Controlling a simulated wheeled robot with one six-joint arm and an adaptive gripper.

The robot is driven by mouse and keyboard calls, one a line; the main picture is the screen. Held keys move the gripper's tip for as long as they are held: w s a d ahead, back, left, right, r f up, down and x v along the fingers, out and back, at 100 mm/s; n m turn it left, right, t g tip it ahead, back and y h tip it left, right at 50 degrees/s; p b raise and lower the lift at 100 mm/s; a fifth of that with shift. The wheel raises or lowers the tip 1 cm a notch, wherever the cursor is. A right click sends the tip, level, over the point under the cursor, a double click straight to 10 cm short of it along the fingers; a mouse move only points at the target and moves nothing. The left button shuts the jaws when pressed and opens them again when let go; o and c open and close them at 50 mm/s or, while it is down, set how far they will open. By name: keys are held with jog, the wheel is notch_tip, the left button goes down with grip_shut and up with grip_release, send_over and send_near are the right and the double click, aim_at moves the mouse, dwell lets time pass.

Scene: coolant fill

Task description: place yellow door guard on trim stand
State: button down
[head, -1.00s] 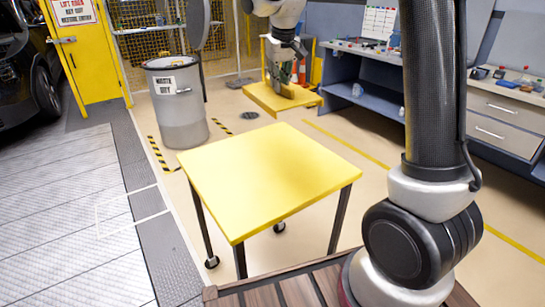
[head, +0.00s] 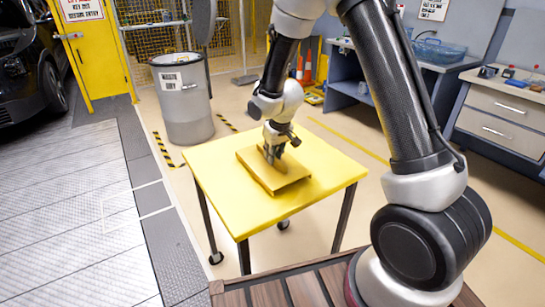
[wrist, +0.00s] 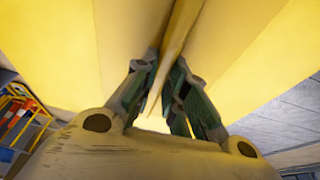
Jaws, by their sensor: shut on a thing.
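The yellow door guard (head: 287,178), a flat panel with an upright rib, is at the trim stand (head: 220,192), a yellow-topped table on dark legs with casters. The guard lies roughly level over the middle of the top; whether it touches the top I cannot tell. My gripper (head: 272,158) is above it, shut on its rib. In the wrist view my gripper's fingers (wrist: 165,95) close on both sides of the guard's rib (wrist: 178,45), and the yellow panel fills most of the picture. The guard's underside is hidden.
A grey waste bin (head: 185,110) stands behind the stand to the left. A blue workbench (head: 350,90) and a drawer cabinet (head: 500,115) stand at the right. A dark car (head: 25,60) is at far left. The front part of the stand top is clear.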

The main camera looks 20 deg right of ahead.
jog(key=shift+f, duration=0.55)
jog(key=c, duration=1.4)
grip_release()
jog(key=shift+c, duration=0.2)
